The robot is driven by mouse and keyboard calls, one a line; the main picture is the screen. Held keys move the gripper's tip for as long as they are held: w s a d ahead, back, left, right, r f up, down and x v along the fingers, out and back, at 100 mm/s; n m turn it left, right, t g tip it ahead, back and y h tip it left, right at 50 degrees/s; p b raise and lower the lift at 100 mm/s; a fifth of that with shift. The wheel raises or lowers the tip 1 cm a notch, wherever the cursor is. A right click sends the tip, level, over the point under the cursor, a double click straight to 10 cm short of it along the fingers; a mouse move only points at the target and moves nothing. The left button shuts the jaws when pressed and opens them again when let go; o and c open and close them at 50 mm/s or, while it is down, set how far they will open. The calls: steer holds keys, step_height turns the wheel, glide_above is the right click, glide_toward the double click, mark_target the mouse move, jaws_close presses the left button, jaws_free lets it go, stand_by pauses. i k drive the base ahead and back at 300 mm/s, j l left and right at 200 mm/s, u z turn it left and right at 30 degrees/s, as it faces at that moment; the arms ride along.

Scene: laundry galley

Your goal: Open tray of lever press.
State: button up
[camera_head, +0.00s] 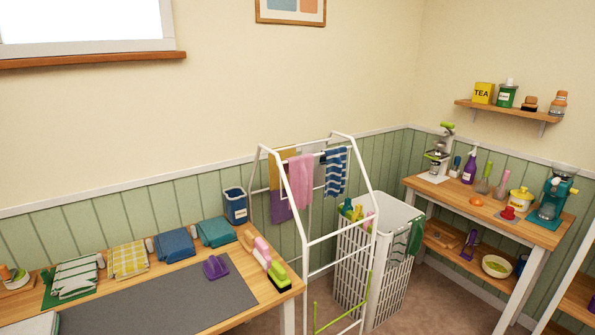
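Two upright devices stand on the wooden side table (480,205) at the right, and I cannot tell for certain which is the lever press. At its far left end is a white and grey device (437,165) with a bright green top part. At its right end is a teal device (553,195) with a dark upper part and a flat teal base. Both are small in view, and no tray can be made out clearly on either. My gripper is not in view.
A white drying rack (312,240) with hanging cloths and a white basket (399,217) stand left of the side table. Bottles and a red item (508,213) sit between the devices. A long table (230,255) with folded cloths fills the left. Little floor shows.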

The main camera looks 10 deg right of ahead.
mark_target(433, 154)
steer(key=i+l, duration=1.1)
steer(key=l, duration=0.15)
steer(key=i+l+u, duration=0.1)
steer(key=i+l, duration=1)
steer(key=l, duration=0.2)
steer(key=i+l, duration=0.55)
steer(key=l, duration=0.15)
